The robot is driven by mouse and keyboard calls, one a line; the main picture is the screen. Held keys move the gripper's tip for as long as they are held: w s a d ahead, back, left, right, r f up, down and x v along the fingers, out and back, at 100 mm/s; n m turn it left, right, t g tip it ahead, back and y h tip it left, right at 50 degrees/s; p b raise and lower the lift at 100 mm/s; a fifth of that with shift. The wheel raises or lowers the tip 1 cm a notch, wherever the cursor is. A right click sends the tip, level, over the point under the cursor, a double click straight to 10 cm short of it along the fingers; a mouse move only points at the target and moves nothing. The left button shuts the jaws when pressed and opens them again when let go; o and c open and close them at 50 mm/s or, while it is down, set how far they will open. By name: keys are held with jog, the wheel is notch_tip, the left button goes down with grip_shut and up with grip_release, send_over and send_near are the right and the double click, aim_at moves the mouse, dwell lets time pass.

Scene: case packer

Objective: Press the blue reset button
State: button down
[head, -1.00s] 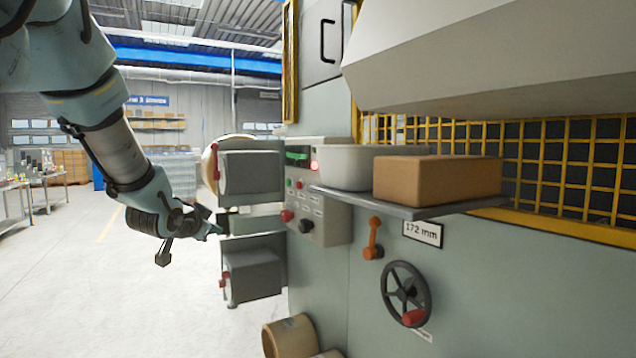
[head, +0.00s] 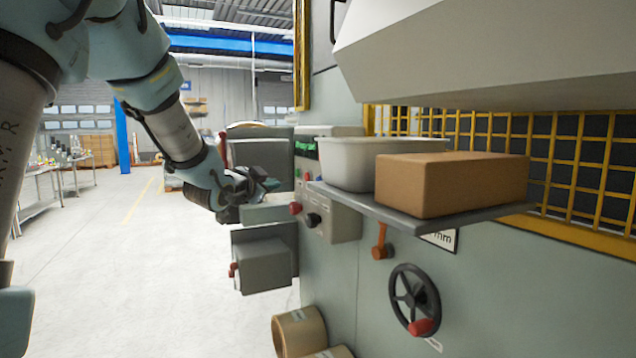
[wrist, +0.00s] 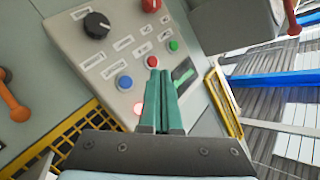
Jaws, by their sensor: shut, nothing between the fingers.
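The blue button (wrist: 125,82) is on the grey control panel (wrist: 72,42) in the wrist view, with a pale label beside it. My gripper (wrist: 161,73) is shut and empty. Its green fingertips appear to the right of the blue button, close to a small red button (wrist: 152,62); I cannot tell how far they are from the panel face. In the head view my gripper (head: 272,184) is at the left side of the panel (head: 346,226).
A green button (wrist: 173,46), a larger red button (wrist: 151,5) and a black knob (wrist: 97,24) share the panel. A shelf (head: 365,205) with a white bin (head: 345,165) and a cardboard box (head: 450,183) juts out beside it. Open floor lies left.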

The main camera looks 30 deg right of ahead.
jog(key=s+d, duration=0.1)
jog(key=d, duration=0.7)
jog(key=shift+d+b, duration=0.25)
jog(key=shift+b, duration=0.15)
dwell(1.7)
jog(key=shift+s+d+b, duration=0.1)
jog(key=shift+d+b, duration=0.3)
jog(key=shift+b, duration=0.05)
jog(key=shift+d, duration=0.45)
dwell(0.8)
jog(key=shift+a+b, duration=0.1)
jog(key=shift+b, duration=0.25)
jog(key=shift+a+b, duration=0.3)
jog(key=shift+a, duration=0.45)
jog(key=shift+a, duration=0.1)
